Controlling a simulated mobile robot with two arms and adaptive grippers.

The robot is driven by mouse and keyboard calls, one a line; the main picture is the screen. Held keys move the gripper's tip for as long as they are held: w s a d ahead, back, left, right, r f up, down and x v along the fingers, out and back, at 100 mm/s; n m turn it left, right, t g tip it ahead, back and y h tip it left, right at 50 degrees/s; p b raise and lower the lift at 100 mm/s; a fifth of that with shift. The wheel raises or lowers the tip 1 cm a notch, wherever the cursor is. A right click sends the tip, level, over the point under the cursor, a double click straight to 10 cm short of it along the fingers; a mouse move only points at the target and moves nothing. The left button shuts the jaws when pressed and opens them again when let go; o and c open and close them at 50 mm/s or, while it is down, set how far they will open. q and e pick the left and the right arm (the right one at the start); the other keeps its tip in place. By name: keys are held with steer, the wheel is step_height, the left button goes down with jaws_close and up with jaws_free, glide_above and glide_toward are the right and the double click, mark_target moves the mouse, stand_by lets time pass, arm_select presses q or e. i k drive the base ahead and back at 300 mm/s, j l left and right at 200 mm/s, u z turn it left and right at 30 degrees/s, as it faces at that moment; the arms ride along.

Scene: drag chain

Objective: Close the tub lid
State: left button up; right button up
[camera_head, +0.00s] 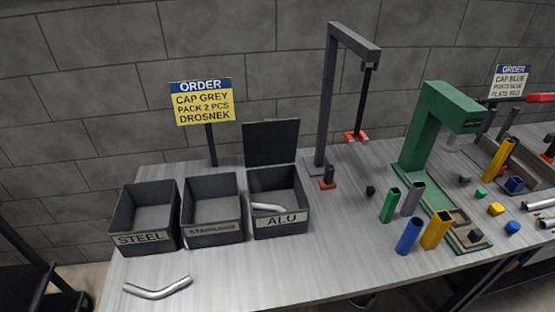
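The dark grey tub labelled ALU (304,216) stands on the table, the right one of three tubs in a row. Its flat dark lid (271,142) stands open, upright along the tub's back edge. A bent silver tube (266,207) lies inside the ALU tub, partly hidden by the front wall. The tubs labelled STEEL (172,238) and, less legibly, STAINLESS (240,228) are open and look empty, with no lids visible. Neither of my grippers is in view.
A bent silver tube (158,289) lies on the table (260,285) before the tubs. A dark gantry (323,100) with a red-tipped hanging part stands right of the lid. An order sign (203,103) stands behind. A green press (424,135) and coloured tubes stand farther right.

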mark_target(271, 141)
steer(key=j+z, duration=0.4)
steer(key=k+j+z, duration=0.1)
steer(key=z, duration=0.3)
steer(key=k+j+z, duration=0.15)
steer(key=j+z, duration=0.3)
